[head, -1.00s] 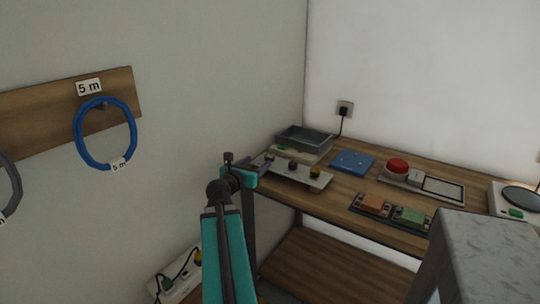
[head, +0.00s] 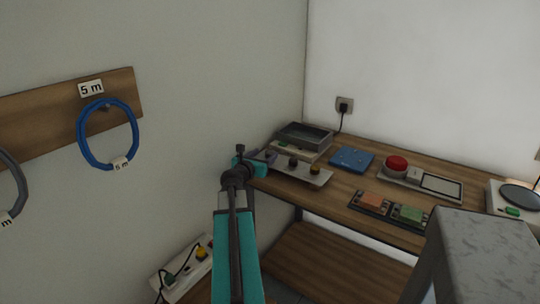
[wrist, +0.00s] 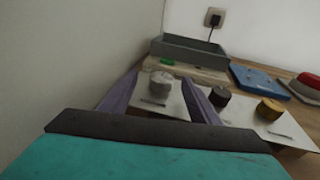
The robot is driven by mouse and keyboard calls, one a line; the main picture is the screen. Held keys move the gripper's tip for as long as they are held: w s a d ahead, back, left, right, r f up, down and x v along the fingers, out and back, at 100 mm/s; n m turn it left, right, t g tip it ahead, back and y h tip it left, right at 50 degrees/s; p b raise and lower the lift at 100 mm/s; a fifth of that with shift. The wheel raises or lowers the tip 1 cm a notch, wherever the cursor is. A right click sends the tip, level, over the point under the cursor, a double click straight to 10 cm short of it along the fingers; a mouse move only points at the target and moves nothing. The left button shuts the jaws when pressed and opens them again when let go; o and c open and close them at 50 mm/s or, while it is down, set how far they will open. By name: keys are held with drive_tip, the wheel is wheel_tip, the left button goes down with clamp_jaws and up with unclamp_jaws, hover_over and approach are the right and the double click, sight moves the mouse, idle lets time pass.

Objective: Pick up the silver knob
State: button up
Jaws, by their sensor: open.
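The silver knob (wrist: 161,80) sits on the pale panel (wrist: 155,108) at its left end in the wrist view. A black knob (wrist: 220,97) and a brass knob (wrist: 269,109) stand to its right on the same panel; they also show in the head view, the black one (head: 293,162) and the brass one (head: 314,169). My gripper (wrist: 160,82) is open. Its two purple fingers point toward the panel, one on each side of the silver knob in the picture. Whether they touch it I cannot tell. In the head view my arm hides the silver knob.
A grey tray (head: 306,136) stands behind the panel near the wall. A blue board (head: 351,159), a red button (head: 396,163) and orange (head: 371,201) and green (head: 409,213) modules lie rightward. A grey block (head: 487,250) is in the right foreground. The left wall is close.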

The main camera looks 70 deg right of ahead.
sight(270, 152)
drive_tip(key=shift+d, duration=0.15)
drive_tip(key=shift+s+d+f, duration=0.15)
drive_tip(key=shift+d+f, duration=0.1)
drive_tip(key=shift+d, duration=0.5)
drive_tip(key=shift+s+d+f, duration=0.15)
drive_tip(key=shift+d+f, duration=0.05)
drive_tip(key=shift+d, duration=0.5)
drive_tip(key=shift+d+f, duration=0.2)
drive_tip(key=shift+d, duration=0.75)
drive_tip(key=shift+c, duration=0.2)
drive_tip(key=c, duration=1.1)
